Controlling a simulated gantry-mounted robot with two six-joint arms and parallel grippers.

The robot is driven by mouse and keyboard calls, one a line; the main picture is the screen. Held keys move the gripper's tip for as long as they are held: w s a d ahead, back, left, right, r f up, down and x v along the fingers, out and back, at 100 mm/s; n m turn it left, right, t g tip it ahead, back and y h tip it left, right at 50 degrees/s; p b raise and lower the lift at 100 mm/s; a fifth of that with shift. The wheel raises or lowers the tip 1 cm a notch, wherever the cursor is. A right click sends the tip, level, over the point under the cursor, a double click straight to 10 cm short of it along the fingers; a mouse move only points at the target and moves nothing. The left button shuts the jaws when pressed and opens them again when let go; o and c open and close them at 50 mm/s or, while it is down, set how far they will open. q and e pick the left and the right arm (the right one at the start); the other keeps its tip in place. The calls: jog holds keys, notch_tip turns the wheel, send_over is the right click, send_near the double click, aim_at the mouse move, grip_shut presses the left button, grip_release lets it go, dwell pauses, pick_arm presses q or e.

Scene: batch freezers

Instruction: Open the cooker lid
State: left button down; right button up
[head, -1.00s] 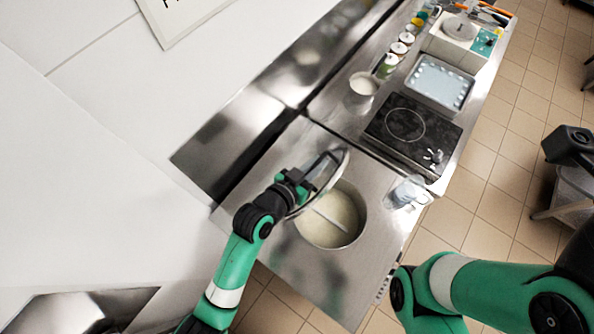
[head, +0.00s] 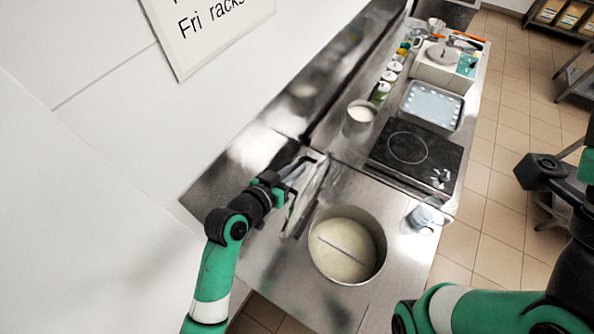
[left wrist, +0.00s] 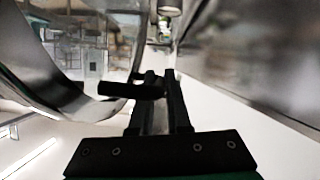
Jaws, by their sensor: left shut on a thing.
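The cooker (head: 382,262) is a round steel pot set in the counter. It stands open, with pale liquid and a light bar across its mouth. Its lid (head: 310,196), shiny and see-through with a steel rim, stands steeply tilted at the pot's left, clear of the mouth. My left gripper (head: 287,191) is shut on the lid's dark handle. In the left wrist view, the fingers (left wrist: 162,80) close around the black handle (left wrist: 128,91), and the lid's curved rim (left wrist: 50,92) fills the left side.
A clear jug (head: 425,215) stands right of the cooker. Beyond are a black hob (head: 415,150), a tray (head: 433,104), a white container (head: 360,113) and small jars (head: 389,76). A wall runs behind the counter at left.

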pick_arm(q)
jog(key=shift+f, duration=0.25)
jog(key=c, duration=0.9)
grip_release()
jog(key=shift+r, duration=0.1)
jog(key=shift+s+a+r, duration=0.1)
jog(key=shift+s+r, duration=0.1)
jog(key=p+v, duration=0.1)
jog(key=v, duration=0.1)
jog(key=shift+s+a+r, duration=0.1)
jog(key=shift+s+r, duration=0.05)
jog(key=shift+s, duration=0.05)
jog(key=p+v, duration=0.7)
jog(key=v, duration=0.1)
jog(key=shift+s+a+p, duration=0.15)
jog(key=shift+s+p, duration=0.1)
jog(key=shift+p, duration=0.05)
jog(key=shift+r, duration=0.1)
